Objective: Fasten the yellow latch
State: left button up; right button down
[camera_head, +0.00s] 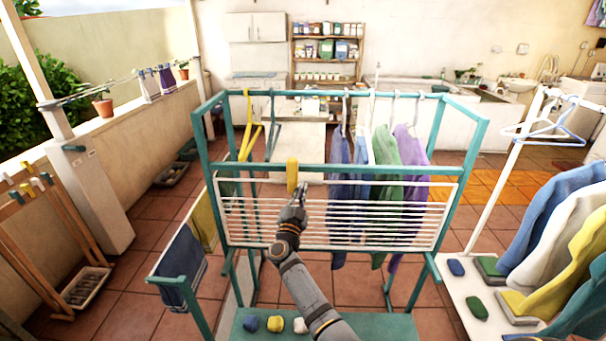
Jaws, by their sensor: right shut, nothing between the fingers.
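The yellow latch (292,174) is a short upright yellow strap on the teal front rail (390,170) of the drying rack, above the white slatted panel (345,222). My right gripper (302,190) is shut and empty, just right of the latch's lower end. I cannot tell whether it touches the latch. The gripper and wrist hide part of the panel's top edge and slats. My left gripper is not in view.
Blue, green and purple clothes (408,175) hang inside the rack behind the panel, with a yellow hanger (248,130) at left. Folded clothes lie on a white stand at right. Blue, yellow and white bundles (275,324) lie on the rack's base.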

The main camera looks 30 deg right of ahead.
jog(key=shift+a+f, duration=0.2)
jog(key=shift+f, duration=0.1)
dwell(0.5)
